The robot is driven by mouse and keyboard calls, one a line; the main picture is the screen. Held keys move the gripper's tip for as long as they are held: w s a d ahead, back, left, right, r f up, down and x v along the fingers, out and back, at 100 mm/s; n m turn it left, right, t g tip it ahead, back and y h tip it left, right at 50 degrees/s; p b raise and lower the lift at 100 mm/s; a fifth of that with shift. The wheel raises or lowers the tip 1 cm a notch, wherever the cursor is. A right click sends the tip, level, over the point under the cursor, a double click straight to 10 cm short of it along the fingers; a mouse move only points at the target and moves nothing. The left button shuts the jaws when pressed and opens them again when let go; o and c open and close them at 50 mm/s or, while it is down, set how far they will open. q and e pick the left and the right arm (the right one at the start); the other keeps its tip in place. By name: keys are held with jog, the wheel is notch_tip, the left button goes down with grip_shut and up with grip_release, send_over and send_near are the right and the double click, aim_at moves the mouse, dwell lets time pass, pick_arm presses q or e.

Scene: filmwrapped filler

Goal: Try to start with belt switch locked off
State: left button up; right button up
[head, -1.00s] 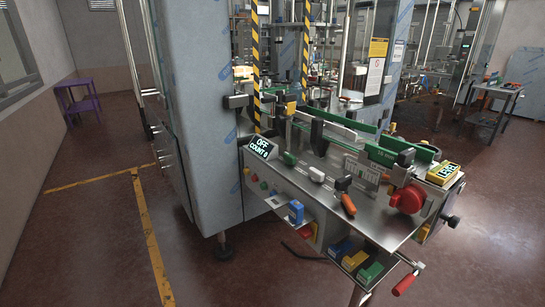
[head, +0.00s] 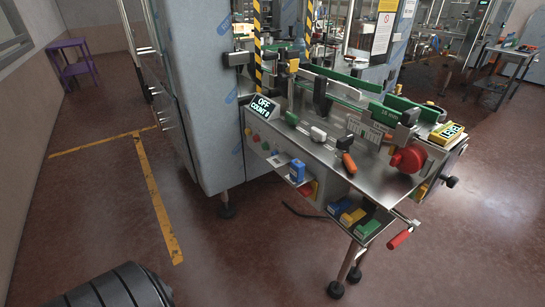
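A small tilted display (head: 263,107) on the machine's near corner reads "OFF" and "COUNT 0". Below it, the bench's front panel (head: 259,142) carries several small coloured buttons or knobs. A blue block-like item (head: 297,171), possibly a lock, is at the panel's right part, with a pale tag (head: 277,160) beside it. Which control is the belt switch, and whether a lock is fitted to it, is too small to tell. Neither of my grippers is in view.
The steel bench (head: 372,178) holds a green-railed conveyor, a red knob (head: 408,158), an orange-handled tool (head: 348,162) and a yellow "LABEL" box (head: 446,134). Coloured boxes (head: 353,216) sit underneath. A red crank handle (head: 400,239) juts out.

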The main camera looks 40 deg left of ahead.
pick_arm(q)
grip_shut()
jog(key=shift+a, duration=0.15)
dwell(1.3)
